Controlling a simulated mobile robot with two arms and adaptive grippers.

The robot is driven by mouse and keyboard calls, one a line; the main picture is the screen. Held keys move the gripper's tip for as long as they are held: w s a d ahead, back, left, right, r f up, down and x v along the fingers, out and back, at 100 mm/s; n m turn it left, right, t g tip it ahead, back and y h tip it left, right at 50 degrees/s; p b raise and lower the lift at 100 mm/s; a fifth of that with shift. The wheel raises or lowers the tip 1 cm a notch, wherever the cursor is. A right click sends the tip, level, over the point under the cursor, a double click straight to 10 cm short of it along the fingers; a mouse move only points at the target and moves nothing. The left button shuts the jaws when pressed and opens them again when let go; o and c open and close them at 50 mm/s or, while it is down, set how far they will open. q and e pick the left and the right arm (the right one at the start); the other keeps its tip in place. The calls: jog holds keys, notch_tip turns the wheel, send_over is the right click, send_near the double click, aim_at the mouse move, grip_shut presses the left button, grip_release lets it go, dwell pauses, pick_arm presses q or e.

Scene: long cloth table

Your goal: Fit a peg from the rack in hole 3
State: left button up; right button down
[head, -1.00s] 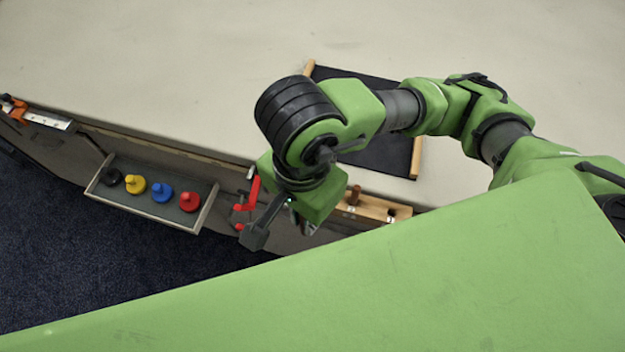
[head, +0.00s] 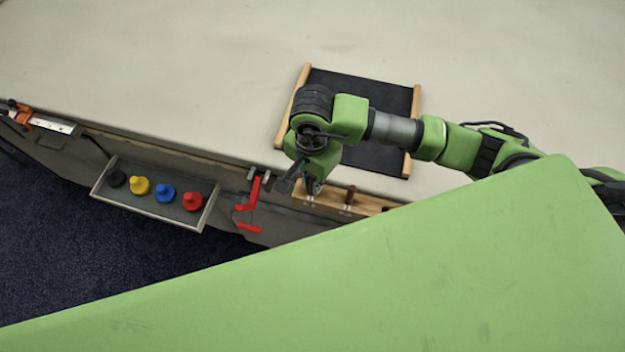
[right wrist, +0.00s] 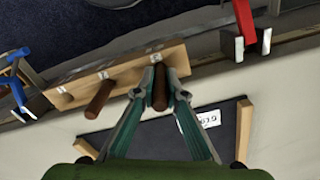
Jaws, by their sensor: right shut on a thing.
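A wooden block (head: 376,203) with small white marks runs along the table's front edge; it also shows in the right wrist view (right wrist: 128,76). A brown peg (head: 350,194) stands in its middle part, seen in the right wrist view too (right wrist: 98,99). My right gripper (head: 313,186) is over the block's left end in the head view. In the right wrist view its fingers (right wrist: 160,88) are shut on a second brown peg (right wrist: 160,92), at the block. I cannot tell how deep this peg sits. The marks are too small to read. My left gripper is not in view.
A red clamp (head: 254,193) sits at the table edge left of the block. A grey tray (head: 150,207) holding black, yellow, blue and red knobbed pieces hangs further left. A dark board (head: 385,98) with wooden rails lies behind. The far tabletop is clear.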

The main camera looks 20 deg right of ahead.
jog(key=shift+f, duration=0.45)
jog(key=shift+f, duration=0.1)
jog(key=shift+f, duration=0.15)
jog(key=c, duration=2.1)
grip_release()
